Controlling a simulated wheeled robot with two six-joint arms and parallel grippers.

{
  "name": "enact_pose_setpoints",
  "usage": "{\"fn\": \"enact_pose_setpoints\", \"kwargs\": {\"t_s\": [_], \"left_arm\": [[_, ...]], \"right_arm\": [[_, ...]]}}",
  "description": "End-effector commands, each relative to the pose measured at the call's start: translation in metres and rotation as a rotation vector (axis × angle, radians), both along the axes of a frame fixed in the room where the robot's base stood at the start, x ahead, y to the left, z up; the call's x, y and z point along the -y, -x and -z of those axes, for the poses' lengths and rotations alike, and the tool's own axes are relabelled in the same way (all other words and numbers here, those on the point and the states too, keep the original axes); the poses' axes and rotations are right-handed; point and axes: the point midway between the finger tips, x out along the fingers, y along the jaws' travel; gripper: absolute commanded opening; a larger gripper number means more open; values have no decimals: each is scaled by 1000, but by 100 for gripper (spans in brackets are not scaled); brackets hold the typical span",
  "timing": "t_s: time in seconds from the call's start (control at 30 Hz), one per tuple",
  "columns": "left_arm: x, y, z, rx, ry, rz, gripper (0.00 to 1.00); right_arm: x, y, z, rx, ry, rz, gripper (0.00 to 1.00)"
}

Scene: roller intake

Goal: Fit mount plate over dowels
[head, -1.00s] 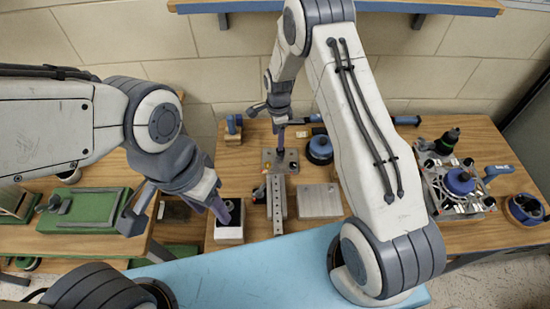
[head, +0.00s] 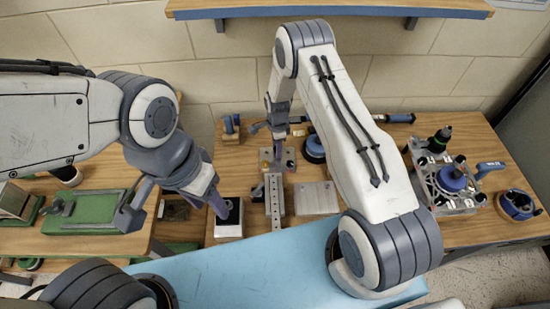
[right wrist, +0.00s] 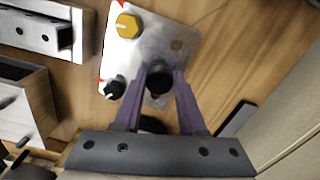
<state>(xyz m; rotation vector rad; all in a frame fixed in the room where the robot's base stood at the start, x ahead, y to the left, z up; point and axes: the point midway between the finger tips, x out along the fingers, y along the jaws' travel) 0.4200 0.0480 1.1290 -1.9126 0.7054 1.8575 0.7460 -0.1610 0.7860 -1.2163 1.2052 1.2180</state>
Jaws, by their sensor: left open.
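A square silvery plate (head: 290,164) lies on the bench in the head view. In the right wrist view the plate (right wrist: 132,55) carries a yellow knob, a small black knob and a dark round post (right wrist: 158,80). My right gripper (head: 278,160) is low over the plate, its purple fingers (right wrist: 160,78) on either side of the dark post; I cannot tell whether they touch it. My left gripper (head: 222,208) is open at a white block (head: 229,230) with a dark top. A metal frame fixture (head: 452,205) with a blue round part stands at the right. Dowels are too small to make out.
A perforated metal bar (head: 274,200) and a grey block (head: 317,199) stand near the plate. A blue cylinder (head: 314,148) is just right of it. Green trays (head: 95,215) lie on the left table. A blue surface (head: 240,268) fills the front.

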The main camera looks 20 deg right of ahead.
Motion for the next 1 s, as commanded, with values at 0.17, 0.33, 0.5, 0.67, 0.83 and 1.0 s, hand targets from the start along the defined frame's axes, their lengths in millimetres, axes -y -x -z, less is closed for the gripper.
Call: {"fn": "enact_pose_setpoints", "kwargs": {"t_s": [0.17,0.33,0.5,0.67,0.83,1.0], "left_arm": [[0,0,0,0,0,0,50],[0,0,0,0,0,0,50],[0,0,0,0,0,0,50],[0,0,0,0,0,0,50],[0,0,0,0,0,0,50],[0,0,0,0,0,0,50]], "right_arm": [[-1,-1,0,3,0,-1,0],[-1,-1,-1,3,0,-1,0],[-1,-1,-1,3,0,-1,0],[-1,-1,-1,3,0,-1,0],[-1,-1,-1,3,0,-1,0],[-1,-1,-1,3,0,-1,0]]}}
